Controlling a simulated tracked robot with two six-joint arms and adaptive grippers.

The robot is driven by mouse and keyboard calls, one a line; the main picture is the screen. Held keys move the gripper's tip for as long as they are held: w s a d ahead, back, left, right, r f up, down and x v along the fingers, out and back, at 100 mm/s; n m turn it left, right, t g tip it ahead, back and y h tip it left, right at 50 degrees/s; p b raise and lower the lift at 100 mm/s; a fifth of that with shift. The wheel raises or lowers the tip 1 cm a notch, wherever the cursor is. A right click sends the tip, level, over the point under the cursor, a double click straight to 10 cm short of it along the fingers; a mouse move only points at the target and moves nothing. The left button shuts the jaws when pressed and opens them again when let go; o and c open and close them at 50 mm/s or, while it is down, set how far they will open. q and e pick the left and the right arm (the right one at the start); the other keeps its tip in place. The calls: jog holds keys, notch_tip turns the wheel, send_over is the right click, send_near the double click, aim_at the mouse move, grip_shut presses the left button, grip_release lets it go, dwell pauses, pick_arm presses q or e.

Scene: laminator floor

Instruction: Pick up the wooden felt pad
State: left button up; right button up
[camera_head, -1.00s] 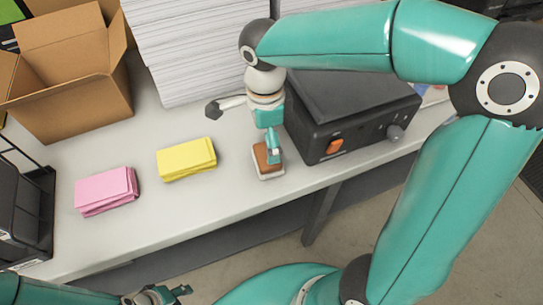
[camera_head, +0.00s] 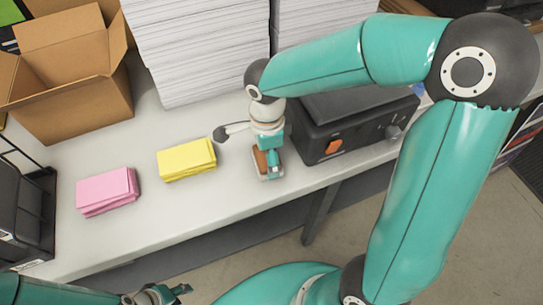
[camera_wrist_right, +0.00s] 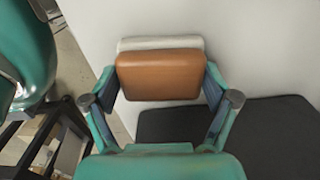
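The wooden felt pad is a brown wooden block (camera_wrist_right: 160,74) on a pale felt base (camera_wrist_right: 160,43). I cannot see clear contact. My left gripper (camera_head: 168,294) is low at the bottom edge of the head view, open and empty, away from the pad.
A black machine (camera_head: 350,135) with an orange switch stands right of the pad. A yellow paper stack (camera_head: 187,160) and a pink stack (camera_head: 107,190) lie to its left. White paper piles (camera_head: 195,50) and an open cardboard box (camera_head: 70,80) stand behind. The table's front edge is close.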

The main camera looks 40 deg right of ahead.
jog(key=c, duration=0.5)
jog(key=shift+r, duration=0.1)
jog(key=shift+c, duration=0.2)
notch_tip(320, 180, up, 20)
jog(key=shift+p, duration=0.4)
